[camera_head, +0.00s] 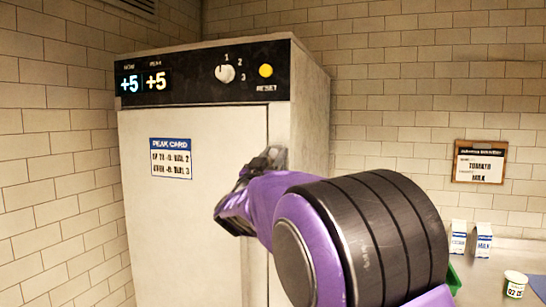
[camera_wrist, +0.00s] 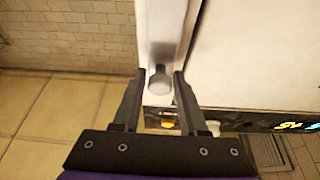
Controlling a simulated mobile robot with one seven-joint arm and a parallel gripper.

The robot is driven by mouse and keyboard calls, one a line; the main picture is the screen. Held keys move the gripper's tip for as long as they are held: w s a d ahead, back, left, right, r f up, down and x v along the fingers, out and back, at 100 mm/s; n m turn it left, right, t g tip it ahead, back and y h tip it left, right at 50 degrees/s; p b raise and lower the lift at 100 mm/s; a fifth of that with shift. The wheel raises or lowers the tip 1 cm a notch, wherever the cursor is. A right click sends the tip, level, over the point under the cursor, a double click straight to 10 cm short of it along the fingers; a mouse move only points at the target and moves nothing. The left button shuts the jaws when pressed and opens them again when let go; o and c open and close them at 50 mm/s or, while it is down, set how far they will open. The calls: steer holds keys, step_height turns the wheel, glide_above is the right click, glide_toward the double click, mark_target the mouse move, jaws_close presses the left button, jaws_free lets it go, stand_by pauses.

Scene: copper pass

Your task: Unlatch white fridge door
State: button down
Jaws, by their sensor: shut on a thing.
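The white fridge (camera_head: 215,220) stands against the tiled wall, and its front door looks closed. My gripper (camera_head: 268,158) reaches the right edge of the door, and my purple and black arm hides the lower right of the fridge. In the wrist view my gripper (camera_wrist: 160,76) has its two dark fingers on either side of a small grey latch piece (camera_wrist: 160,83) and is shut on it. The latch is hidden behind my gripper in the head view.
A black control panel (camera_head: 190,76) with a dial and yellow reset button tops the fridge. A card (camera_head: 171,158) is on the door. At right, milk cartons (camera_head: 483,240) and a small cup (camera_head: 515,284) stand on a counter (camera_head: 530,258).

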steer(key=shift+d+r, duration=0.1)
steer(key=c, duration=0.6)
jaws_free()
steer(key=v, duration=1.7)
steer(key=shift+s+b, duration=0.2)
steer(key=shift+b, duration=0.2)
